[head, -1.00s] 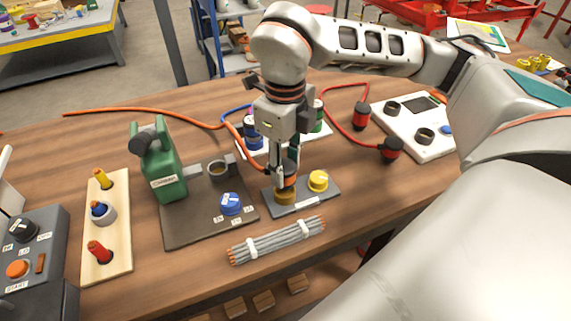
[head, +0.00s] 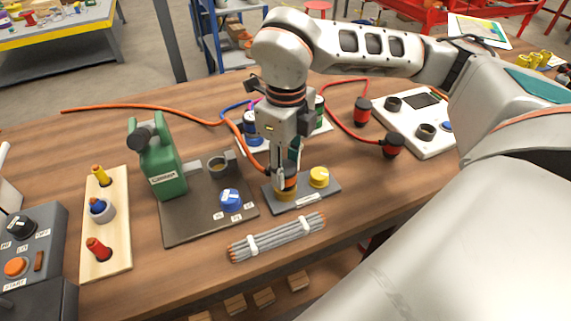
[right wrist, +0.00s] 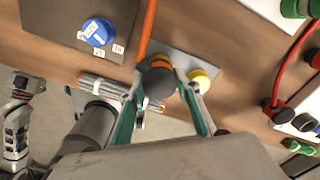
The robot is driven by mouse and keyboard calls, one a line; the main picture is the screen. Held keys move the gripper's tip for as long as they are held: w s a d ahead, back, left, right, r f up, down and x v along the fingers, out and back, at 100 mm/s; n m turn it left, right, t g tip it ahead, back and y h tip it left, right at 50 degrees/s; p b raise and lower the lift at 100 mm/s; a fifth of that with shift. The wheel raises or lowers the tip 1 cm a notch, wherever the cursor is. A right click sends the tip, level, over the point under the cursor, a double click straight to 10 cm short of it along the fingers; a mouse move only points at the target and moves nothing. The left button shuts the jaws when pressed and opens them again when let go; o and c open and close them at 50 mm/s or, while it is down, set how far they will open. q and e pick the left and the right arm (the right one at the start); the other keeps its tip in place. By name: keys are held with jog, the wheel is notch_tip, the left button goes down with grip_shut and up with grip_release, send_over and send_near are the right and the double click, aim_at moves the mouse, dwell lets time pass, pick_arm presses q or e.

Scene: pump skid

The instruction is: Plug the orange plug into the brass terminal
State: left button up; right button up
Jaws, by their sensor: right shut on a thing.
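My right gripper (head: 284,180) points straight down and is shut on the orange plug (head: 290,182). In the right wrist view the plug's dark back end (right wrist: 158,83) sits between the two fingers, with its orange part beyond. The brass terminal (head: 285,195) stands on a grey plate (head: 305,200), directly below the plug. The plug is upright and lined up with it, at or against its top; I cannot tell how deep it sits. The orange cable (head: 160,112) runs from the plug back across the table to the left.
A yellow-capped terminal (head: 319,177) stands close right on the same plate. A grey cable bundle (head: 277,238) lies in front. A green device (head: 160,165) and blue knob (head: 231,200) are on a dark plate to the left. Red plugs (head: 391,145) with a red cable lie behind right.

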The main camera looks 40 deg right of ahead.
jog(key=shift+f, duration=0.95)
jog(key=o, duration=1.3)
notch_tip(320, 180, up, 12)
